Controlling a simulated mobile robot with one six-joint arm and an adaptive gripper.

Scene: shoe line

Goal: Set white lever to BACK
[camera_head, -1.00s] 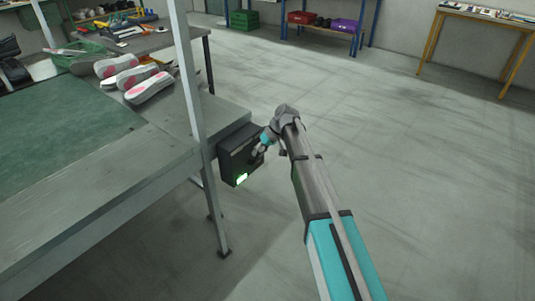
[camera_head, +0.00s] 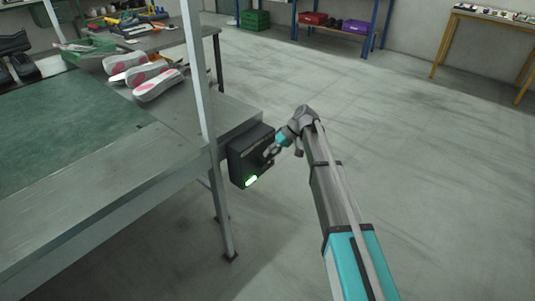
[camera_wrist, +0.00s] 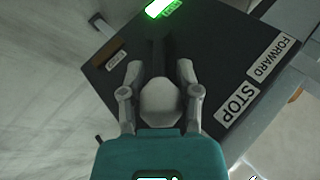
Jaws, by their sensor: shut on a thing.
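A dark control box (camera_head: 243,160) hangs at the end of the workbench, with a lit green light (camera_head: 251,181) on its lower front. In the wrist view the box face (camera_wrist: 105,62) carries a STOP label (camera_wrist: 237,104) and a FORWARD label (camera_wrist: 270,57). The green light (camera_wrist: 158,8) glows at the top edge, beside a small label I cannot read. My gripper (camera_wrist: 160,80) is at the box face, its two fingers on either side of a pale rounded knob, the white lever (camera_wrist: 160,100). It is shut on the lever.
The workbench (camera_head: 110,190) with a green mat lies left of the box, its metal post (camera_head: 197,80) close by. Several shoes (camera_head: 145,75) lie behind. The floor (camera_head: 430,170) to the right is clear.

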